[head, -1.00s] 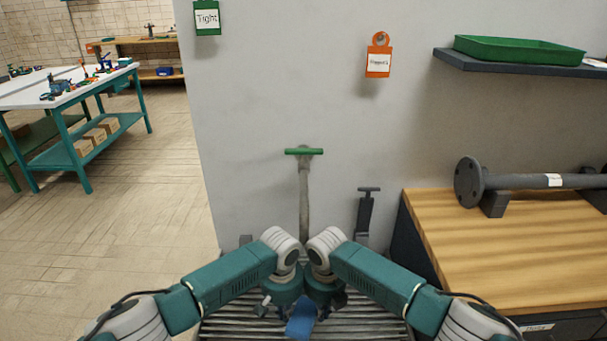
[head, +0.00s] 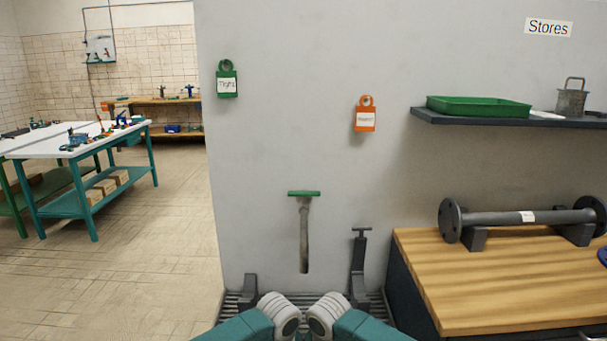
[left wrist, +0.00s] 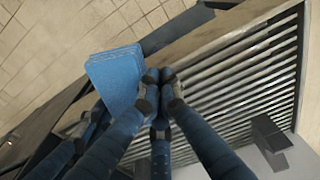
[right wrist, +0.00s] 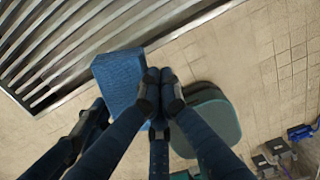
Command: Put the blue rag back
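The blue rag (left wrist: 113,72) shows in the left wrist view at the fingertips of my left gripper (left wrist: 159,80). In the right wrist view the rag (right wrist: 120,76) also meets the fingertips of my right gripper (right wrist: 162,80). Both grippers are close together with their fingers shut at the rag's edge, and they appear to hold it between them, clear of the floor. The fingertips hide how much of the cloth is pinched. In the head view, the rag and both grippers are below the bottom edge.
A slatted rack (head: 232,308) stands low against the grey wall. A wooden bench (head: 480,285) with a flanged pipe (head: 520,217) is at right, below a shelf with a green tray (head: 478,107). Open floor (head: 130,270) lies left.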

